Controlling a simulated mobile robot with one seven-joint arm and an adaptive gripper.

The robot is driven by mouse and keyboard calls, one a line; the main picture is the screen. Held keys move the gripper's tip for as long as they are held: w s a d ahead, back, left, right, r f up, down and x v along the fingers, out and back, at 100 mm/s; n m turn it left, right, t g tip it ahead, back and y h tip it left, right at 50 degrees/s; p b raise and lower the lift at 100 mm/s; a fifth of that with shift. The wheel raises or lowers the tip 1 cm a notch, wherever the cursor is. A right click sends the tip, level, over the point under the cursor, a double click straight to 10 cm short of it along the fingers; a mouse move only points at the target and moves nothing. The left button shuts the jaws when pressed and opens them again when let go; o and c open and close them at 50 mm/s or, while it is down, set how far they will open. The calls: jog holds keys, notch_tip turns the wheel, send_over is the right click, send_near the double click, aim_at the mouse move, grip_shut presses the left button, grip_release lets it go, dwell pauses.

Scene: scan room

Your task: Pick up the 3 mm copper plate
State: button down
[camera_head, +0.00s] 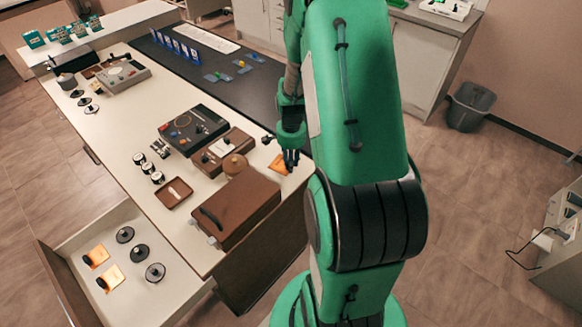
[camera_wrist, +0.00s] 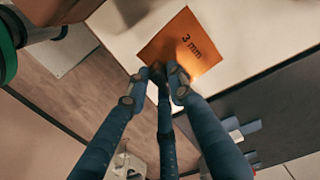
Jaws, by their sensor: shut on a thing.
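The copper plate (camera_wrist: 183,42) is a square orange sheet marked "3 mm" in the wrist view. In the head view the copper plate (camera_head: 278,165) shows as a small orange patch at the table's right edge, partly hidden by my gripper. My gripper (camera_wrist: 164,78) is shut on the near corner of the plate, where a small dark part sits between the fingertips. In the head view my gripper (camera_head: 290,160) points down at the plate. I cannot tell whether the plate is clear of the table top.
An open drawer (camera_head: 75,250) holds two copper plates (camera_head: 96,256) and several dark discs. A black mat (camera_head: 225,70) covers the table's far part. A grey bin (camera_head: 470,105) stands on the floor.

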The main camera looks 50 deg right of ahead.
jog(key=shift+r+p, duration=0.55)
jog(key=shift+r, duration=2.6)
